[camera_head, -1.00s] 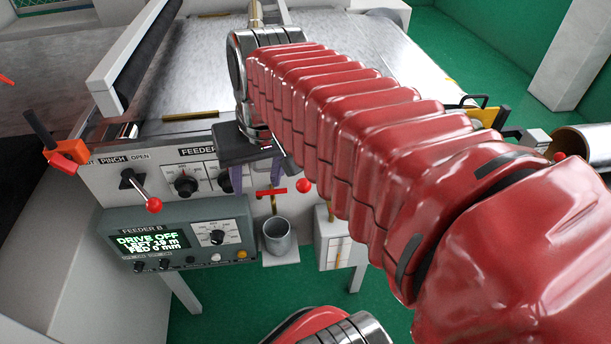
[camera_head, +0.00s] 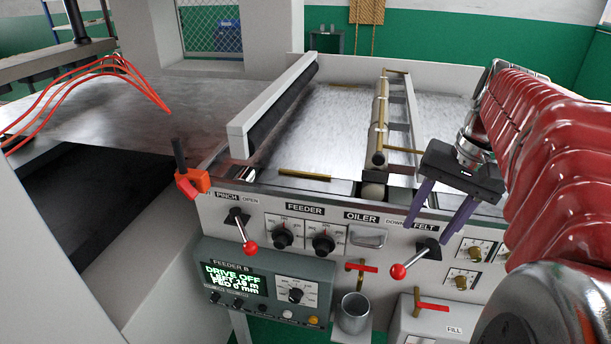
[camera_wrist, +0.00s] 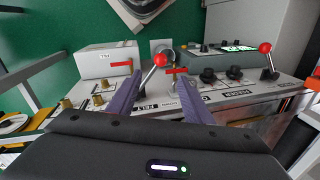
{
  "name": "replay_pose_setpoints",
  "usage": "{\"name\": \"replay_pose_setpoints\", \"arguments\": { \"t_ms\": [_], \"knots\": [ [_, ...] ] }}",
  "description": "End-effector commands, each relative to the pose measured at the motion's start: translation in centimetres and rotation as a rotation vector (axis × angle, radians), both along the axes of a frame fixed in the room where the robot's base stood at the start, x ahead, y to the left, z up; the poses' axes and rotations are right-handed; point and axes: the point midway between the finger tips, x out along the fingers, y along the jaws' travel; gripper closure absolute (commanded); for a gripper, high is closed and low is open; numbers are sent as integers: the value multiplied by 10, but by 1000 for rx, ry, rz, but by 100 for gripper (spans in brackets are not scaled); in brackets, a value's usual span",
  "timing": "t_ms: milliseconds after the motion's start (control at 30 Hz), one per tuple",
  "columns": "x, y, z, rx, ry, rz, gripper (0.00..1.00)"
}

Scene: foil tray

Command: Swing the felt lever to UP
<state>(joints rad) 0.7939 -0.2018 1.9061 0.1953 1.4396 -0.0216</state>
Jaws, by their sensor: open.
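The felt lever (camera_head: 398,271) has a red ball on a metal shaft and sits under the FELT label on the grey machine front. Its shaft slants down and left from its pivot, its ball below the DOWN label side. My gripper (camera_head: 432,226) is open and empty, its two purple fingers pointing down over the felt lever's pivot. In the wrist view, the felt lever's red ball (camera_wrist: 160,60) shows just beyond the gap between my fingertips (camera_wrist: 158,84). I cannot tell whether a finger touches the shaft. The UP label is not visible.
The pinch lever (camera_head: 251,247), also red-balled, stands to the left. Below are a red-handled valve (camera_head: 361,268), a grey cup (camera_head: 354,313) and the Feeder B box (camera_head: 262,290). Brass knobs (camera_head: 461,281) lie right of the lever.

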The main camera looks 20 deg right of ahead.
Motion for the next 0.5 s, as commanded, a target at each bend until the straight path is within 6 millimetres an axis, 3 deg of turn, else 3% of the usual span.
{"name": "replay_pose_setpoints", "arguments": {
  "t_ms": [267, 500],
  "knots": [
    [2, 2, -10, 1, 1, 2, 54],
    [6, 7, -41, 2, 2, 4, 54]
  ]
}}
